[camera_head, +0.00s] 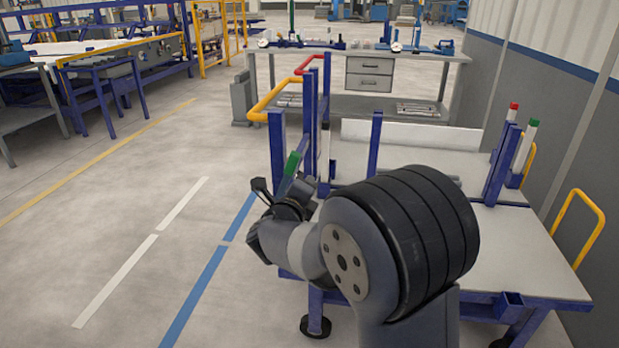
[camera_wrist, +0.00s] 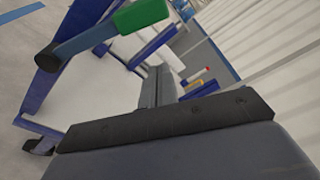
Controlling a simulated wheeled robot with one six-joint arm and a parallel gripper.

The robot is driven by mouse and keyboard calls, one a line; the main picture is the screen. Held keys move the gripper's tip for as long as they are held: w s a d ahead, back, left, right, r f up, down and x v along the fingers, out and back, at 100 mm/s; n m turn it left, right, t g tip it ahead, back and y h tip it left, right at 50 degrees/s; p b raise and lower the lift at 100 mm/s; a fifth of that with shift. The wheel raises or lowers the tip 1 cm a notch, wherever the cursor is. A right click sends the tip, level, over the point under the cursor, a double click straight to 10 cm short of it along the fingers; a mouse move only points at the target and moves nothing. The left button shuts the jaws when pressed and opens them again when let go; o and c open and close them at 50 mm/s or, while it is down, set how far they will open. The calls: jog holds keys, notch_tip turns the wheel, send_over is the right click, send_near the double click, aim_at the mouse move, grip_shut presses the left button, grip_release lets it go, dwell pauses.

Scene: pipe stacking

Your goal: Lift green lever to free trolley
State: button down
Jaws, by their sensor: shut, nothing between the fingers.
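The green lever has a green grip (camera_head: 293,163) on a blue shaft and stands tilted beside the near left post of the trolley (camera_head: 530,255). In the wrist view the green grip (camera_wrist: 140,15) is at the top, above and left of the fingertips, with its blue shaft running down left to a dark round end. My gripper (camera_head: 288,196) is at the lever in the head view, partly hidden by my own wrist. In the wrist view my gripper (camera_wrist: 157,82) is shut and empty, and a gap shows between it and the green grip. Contact elsewhere cannot be told.
A yellow handle (camera_head: 278,92) and blue posts rise behind the lever. Another yellow handle (camera_head: 592,228) is at the right, near the grey wall. A workbench (camera_head: 350,100) stands at the back.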

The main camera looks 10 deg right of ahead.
jog(key=shift+v, duration=2.4)
